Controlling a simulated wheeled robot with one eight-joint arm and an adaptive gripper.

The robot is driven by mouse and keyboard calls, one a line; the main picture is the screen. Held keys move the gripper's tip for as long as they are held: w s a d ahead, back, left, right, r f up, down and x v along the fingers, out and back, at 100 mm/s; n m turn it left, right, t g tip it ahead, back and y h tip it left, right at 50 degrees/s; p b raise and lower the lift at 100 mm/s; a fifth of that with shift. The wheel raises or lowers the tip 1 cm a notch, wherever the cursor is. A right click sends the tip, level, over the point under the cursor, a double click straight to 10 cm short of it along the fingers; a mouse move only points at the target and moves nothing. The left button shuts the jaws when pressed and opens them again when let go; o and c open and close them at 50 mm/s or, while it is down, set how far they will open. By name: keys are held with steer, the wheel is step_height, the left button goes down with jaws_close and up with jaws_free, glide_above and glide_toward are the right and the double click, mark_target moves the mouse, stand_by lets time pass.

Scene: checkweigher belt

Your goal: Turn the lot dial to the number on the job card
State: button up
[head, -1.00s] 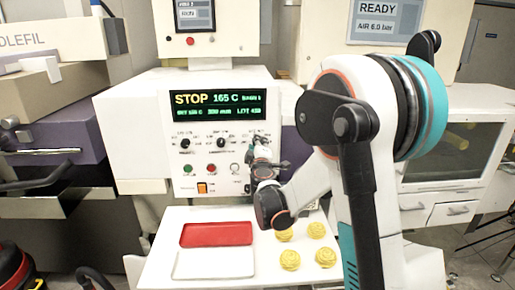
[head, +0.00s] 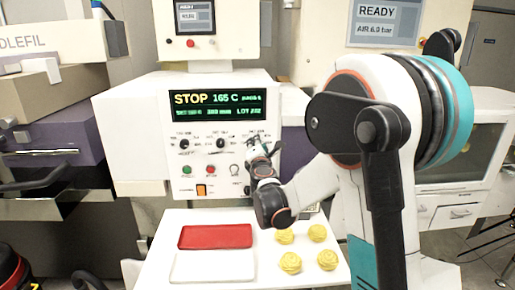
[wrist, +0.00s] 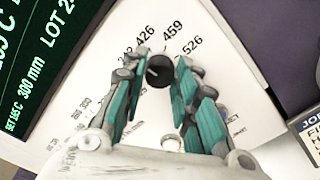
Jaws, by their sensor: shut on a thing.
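The lot dial (wrist: 159,72) is a black round knob with a pale pointer line, on the white panel in the wrist view. Numbers ring it; 426, 459 and 526 read clearly, others are small or covered. My gripper (wrist: 158,64) is shut on the dial, one teal-padded finger on each side. In the head view my gripper (head: 263,152) is at the right side of the control panel and hides the dial. The display (head: 217,104) reads STOP, 165 C and a lot number starting with 2. The job card (wrist: 308,130) is cut off at the right edge.
Other knobs (head: 220,143), buttons and an orange switch (head: 201,190) sit left of my gripper. Below are a red tray (head: 215,236), a white tray (head: 213,266) and several yellow rolls (head: 290,263) on a white table.

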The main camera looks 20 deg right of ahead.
steer(key=shift+f+n, duration=0.1)
steer(key=shift+n, duration=1)
steer(key=o, duration=1.1)
steer(key=shift+c, duration=0.2)
steer(key=v, duration=1.2)
